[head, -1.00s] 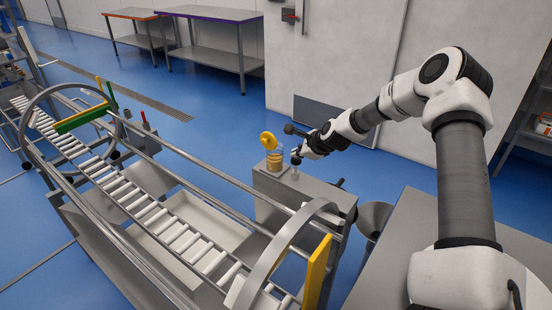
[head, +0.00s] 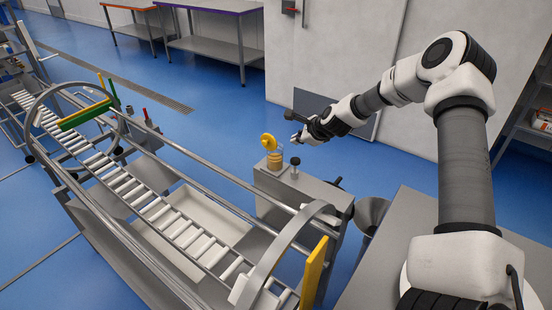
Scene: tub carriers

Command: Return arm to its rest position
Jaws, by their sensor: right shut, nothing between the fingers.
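My right arm comes in from the right side of the head view, and its gripper (head: 297,139) points left above the floor behind a grey metal box. The gripper is shut with nothing in it. It is apart from the clear container (head: 275,161) with orange contents and a yellow part on top. It is also above and clear of the small knob-topped post (head: 295,166) on the box. My left gripper is not in view.
A grey table (head: 400,230) is below my right arm. Two steel tables (head: 212,45) stand at the back. Blue floor between is free.

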